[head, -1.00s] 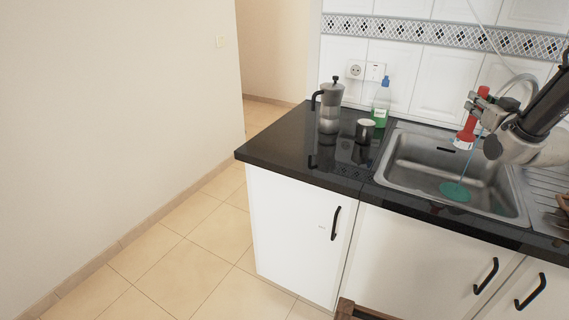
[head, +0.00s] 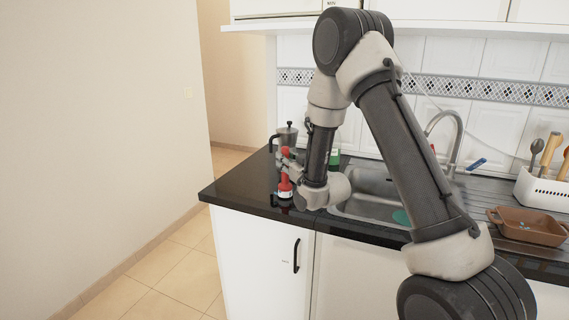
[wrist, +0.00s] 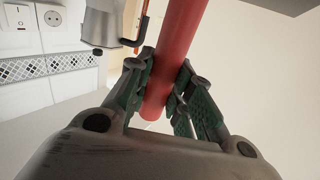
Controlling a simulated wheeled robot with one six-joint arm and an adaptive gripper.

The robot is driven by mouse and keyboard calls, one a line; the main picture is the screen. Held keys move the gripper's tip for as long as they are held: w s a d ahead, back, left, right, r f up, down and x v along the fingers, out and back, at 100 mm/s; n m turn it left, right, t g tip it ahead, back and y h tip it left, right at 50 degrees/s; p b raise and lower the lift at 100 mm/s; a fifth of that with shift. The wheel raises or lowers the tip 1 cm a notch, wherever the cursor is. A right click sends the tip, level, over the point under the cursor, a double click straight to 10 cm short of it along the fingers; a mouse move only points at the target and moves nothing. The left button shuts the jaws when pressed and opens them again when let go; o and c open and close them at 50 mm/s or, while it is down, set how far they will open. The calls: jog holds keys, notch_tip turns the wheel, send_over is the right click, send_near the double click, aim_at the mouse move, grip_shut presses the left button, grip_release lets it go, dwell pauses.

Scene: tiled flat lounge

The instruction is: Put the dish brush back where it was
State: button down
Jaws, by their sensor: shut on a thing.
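In the wrist view the fingers (wrist: 165,90) close around a red cylinder (wrist: 178,60). A green-blue piece (head: 401,216) lies in the sink (head: 370,205), partly behind my arm. A blue handle-like piece (head: 477,164) shows at the sink's back right. These may be parts of the dish brush; my arm hides what lies between, so I cannot tell.
A moka pot (head: 287,135) stands behind the bottle, and a green-labelled bottle (head: 334,157) is partly hidden behind my arm. A brown dish (head: 528,227) and a white utensil holder (head: 541,190) are at right. The counter's left front corner (head: 225,190) is clear.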

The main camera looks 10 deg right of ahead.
jog(key=shift+f, duration=0.2)
jog(key=shift+d+f, duration=0.1)
jog(key=shift+f, duration=0.05)
jog(key=c, duration=1.3)
grip_release()
